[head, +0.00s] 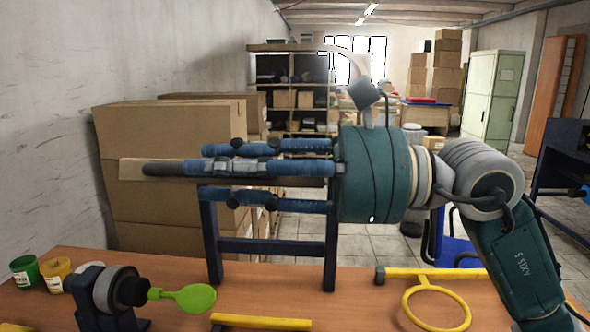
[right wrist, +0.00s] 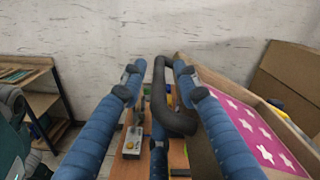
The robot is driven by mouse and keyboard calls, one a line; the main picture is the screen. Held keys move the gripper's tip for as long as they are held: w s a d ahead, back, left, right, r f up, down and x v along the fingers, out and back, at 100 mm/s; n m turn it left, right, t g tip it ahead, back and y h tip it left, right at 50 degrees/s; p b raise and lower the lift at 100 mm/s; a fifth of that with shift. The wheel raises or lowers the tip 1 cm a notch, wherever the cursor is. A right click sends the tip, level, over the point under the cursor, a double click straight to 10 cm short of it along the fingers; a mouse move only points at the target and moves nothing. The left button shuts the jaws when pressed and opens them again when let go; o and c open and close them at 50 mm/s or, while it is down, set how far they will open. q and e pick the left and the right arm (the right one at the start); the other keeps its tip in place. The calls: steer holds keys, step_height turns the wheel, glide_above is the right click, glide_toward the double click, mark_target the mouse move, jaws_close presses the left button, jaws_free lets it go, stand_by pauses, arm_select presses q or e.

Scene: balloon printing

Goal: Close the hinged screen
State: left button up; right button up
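The hinged screen (right wrist: 258,138) has a wooden frame and a pink sheet with white stars. It stands tilted up at the right of the right wrist view. In the head view it shows nearly edge-on as a thin tan strip (head: 129,170), mostly behind my right gripper (head: 208,169). A black bent handle (right wrist: 172,118) runs along the screen's near side. My right gripper's blue fingers (right wrist: 157,82) are spread and lie around the handle without visibly closing on it; whether they touch it is unclear. My left gripper is in neither view.
On the wooden table (head: 360,310) stand a machine with a green balloon (head: 195,298), green and yellow jars, a dark blue frame (head: 275,246) and a yellow hoop (head: 437,308). A grey button box (right wrist: 132,142) sits below the fingers. Cardboard boxes (head: 170,130) stand behind.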

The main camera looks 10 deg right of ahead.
steer(key=v, duration=1.1)
steer(key=shift+d, duration=0.15)
